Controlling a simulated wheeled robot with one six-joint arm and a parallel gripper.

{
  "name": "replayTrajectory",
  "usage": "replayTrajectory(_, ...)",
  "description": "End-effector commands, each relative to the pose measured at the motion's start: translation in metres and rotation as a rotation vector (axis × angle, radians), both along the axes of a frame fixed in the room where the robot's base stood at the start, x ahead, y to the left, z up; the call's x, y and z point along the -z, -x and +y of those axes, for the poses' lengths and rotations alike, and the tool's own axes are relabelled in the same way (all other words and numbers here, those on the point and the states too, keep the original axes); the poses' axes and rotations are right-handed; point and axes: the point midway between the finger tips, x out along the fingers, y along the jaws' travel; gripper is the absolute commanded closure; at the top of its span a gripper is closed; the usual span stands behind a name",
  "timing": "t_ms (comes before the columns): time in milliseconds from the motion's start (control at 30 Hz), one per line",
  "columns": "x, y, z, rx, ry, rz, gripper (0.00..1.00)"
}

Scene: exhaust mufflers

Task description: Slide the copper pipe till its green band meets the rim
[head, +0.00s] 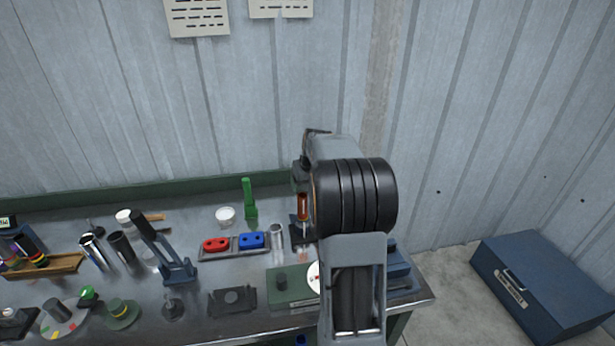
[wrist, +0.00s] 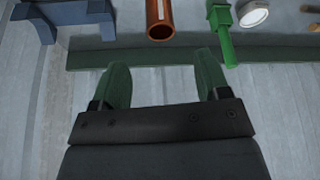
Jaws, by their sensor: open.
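The copper pipe (head: 303,207) stands upright at the back of the bench, just left of my arm, which may hide part of it. In the wrist view the copper pipe (wrist: 160,30) shows at the top with its open end towards the camera. My gripper (wrist: 165,65) has two green-padded fingers spread apart, with nothing between them. The pipe's end lies beyond the fingertips, roughly in line with the gap and apart from them. I cannot make out the green band or the rim; in the head view my arm hides most of the gripper.
A corrugated wall (head: 270,100) rises behind the bench.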

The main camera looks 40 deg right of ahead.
Motion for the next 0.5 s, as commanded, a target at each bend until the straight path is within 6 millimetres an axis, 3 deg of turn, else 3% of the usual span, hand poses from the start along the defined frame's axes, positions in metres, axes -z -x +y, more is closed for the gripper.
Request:
replayTrajectory(200, 0.038, -0.015, -0.003, 0.001, -0.002, 0.004, 0.31)
replayTrajectory(500, 0.078, -0.031, -0.007, 0.0, 0.0, 0.002, 0.31)
